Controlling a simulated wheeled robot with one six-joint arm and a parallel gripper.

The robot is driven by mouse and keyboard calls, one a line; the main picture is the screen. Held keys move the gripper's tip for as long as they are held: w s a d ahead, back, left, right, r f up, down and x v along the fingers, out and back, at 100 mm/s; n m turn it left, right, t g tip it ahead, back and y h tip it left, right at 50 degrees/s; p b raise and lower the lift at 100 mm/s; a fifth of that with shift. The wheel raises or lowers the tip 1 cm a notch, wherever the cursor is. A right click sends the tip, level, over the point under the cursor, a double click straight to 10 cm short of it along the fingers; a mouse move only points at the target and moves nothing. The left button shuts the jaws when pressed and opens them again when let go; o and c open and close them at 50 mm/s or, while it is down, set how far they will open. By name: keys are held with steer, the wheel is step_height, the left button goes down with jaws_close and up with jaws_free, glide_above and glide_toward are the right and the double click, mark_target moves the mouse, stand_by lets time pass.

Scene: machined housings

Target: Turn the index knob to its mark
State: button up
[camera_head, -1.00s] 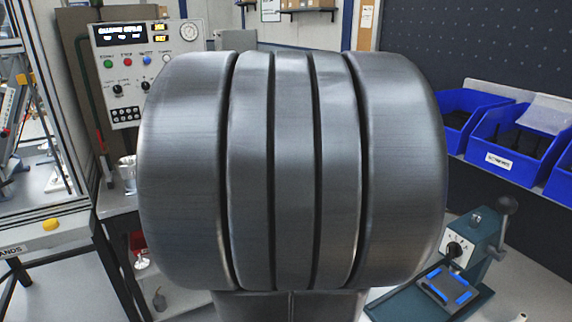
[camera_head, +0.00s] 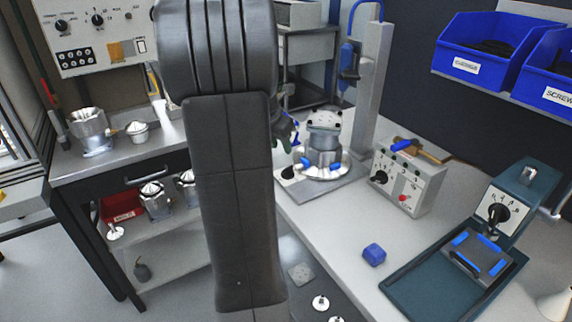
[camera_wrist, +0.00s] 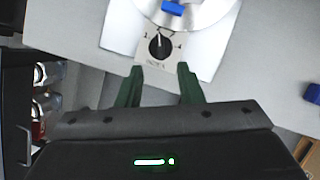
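The index knob (camera_wrist: 160,47) is a round black knob with a pale pointer line, on a light plate marked INDEX (camera_wrist: 150,66). In the wrist view its pointer points up, slightly left; numbers stand around it, not all readable. The knob (camera_head: 288,173) also shows small in the head view, at the front left of the fixture base (camera_head: 325,190). My gripper (camera_wrist: 159,82) has two green fingers, spread apart and empty. In the picture they are just below the knob, apart from it. In the head view the gripper (camera_head: 284,132) is partly hidden behind my arm.
A round metal housing (camera_head: 322,140) with blue clamps stands on the fixture. A grey column (camera_head: 371,85) rises behind it. To the right are a switch box (camera_head: 408,182), a blue block (camera_head: 374,254) and a teal device (camera_head: 450,265).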

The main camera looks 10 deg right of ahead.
mark_target(289, 166)
steer(key=x, duration=1)
steer(key=shift+f, duration=0.15)
jaws_close()
